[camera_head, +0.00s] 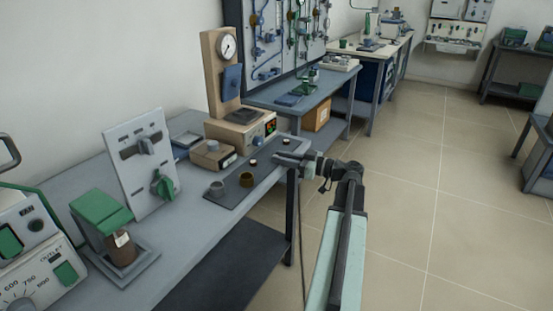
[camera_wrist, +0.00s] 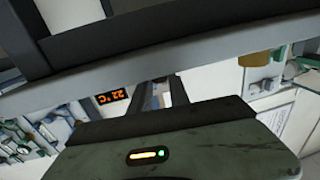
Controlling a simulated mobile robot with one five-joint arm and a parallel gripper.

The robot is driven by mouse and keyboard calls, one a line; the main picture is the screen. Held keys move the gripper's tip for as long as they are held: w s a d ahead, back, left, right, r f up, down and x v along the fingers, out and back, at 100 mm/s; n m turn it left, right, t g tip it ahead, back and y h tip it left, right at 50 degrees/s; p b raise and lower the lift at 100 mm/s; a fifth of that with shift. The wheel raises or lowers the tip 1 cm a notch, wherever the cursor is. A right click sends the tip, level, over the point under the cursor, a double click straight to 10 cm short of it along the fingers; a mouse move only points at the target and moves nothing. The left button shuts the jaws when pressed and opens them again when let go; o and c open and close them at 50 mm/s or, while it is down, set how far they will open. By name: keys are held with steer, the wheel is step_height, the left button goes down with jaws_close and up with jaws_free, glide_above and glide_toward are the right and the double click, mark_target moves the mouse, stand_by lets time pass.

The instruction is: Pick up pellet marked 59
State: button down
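Two small dark pellets with pale tops stand on a dark mat (camera_head: 222,197) on the bench. One pellet (camera_head: 253,163) is near the mat's middle, and the other pellet (camera_head: 285,142) is towards its far end. Their marks are too small to read, so I cannot tell which is 59. My gripper (camera_head: 277,156) reaches in from the right over the mat's edge, close to both pellets. In the wrist view my gripper (camera_wrist: 163,94) shows two fingers with a narrow gap and nothing seen between them. No pellet is identifiable there.
Behind is a beige press (camera_head: 218,75) with a dial and a lit display. A green-topped device (camera_head: 100,212) stands nearer.

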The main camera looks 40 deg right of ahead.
stand_by(0.3)
steer(key=shift+r+p, duration=0.5)
step_height(320, 180, up, 3)
steer(key=p, duration=0.3)
steer(key=s+r+p, duration=0.1)
steer(key=s, duration=1.5)
steer(key=shift+a, duration=0.2)
steer(key=shift+s, duration=0.15)
